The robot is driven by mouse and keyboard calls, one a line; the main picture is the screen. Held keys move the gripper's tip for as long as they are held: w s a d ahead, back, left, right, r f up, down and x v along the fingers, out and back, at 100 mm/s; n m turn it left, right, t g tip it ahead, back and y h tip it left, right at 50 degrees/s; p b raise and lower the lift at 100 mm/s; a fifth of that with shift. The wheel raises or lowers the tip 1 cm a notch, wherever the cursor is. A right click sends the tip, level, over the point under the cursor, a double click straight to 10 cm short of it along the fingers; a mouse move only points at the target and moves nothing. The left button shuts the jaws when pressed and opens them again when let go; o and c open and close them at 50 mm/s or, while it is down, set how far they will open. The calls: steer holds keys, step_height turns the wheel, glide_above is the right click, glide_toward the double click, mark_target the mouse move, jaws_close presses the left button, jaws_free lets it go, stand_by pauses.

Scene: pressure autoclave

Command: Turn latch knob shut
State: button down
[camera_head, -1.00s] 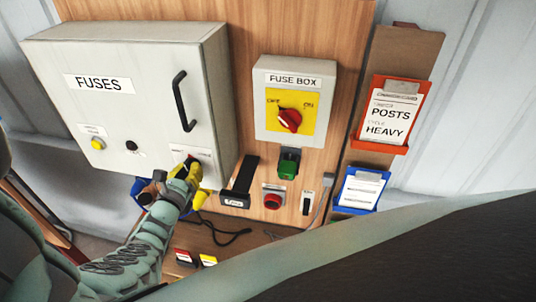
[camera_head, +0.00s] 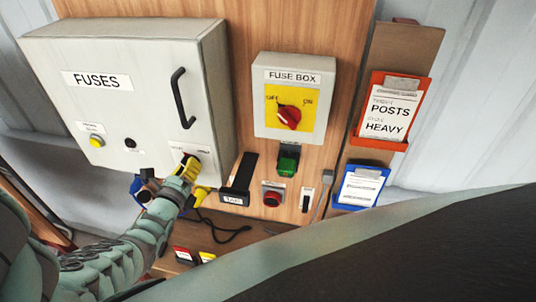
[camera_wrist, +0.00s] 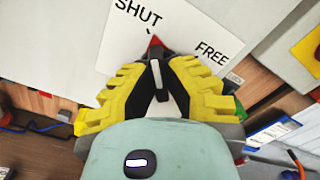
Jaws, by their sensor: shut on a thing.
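The latch knob shows in the wrist view as a red tip (camera_wrist: 155,43) just beyond my fingertips, on a white plate (camera_wrist: 190,25) marked SHUT and FREE. The red tip is near a small dark tick below the word SHUT. My gripper (camera_wrist: 157,75) has yellow fingers closed together on the knob, which hide most of it. In the head view my gripper (camera_head: 188,168) is at the lower right corner of the grey FUSES cabinet (camera_head: 130,60). The knob is hidden behind the fingers there.
The cabinet's black handle (camera_head: 180,98) is above my gripper. To the right are a black lever (camera_head: 243,172), a red button (camera_head: 272,195), a green part (camera_head: 288,160) and the fuse box (camera_head: 265,120). A black cable (camera_head: 225,232) lies below on the wooden shelf.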

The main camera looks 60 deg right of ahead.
steer(key=shift+f+n, duration=0.1)
steer(key=shift+n, duration=0.6)
steer(key=c, duration=1)
jaws_free()
steer(key=shift+a, duration=0.1)
steer(key=shift+v, duration=5.9)
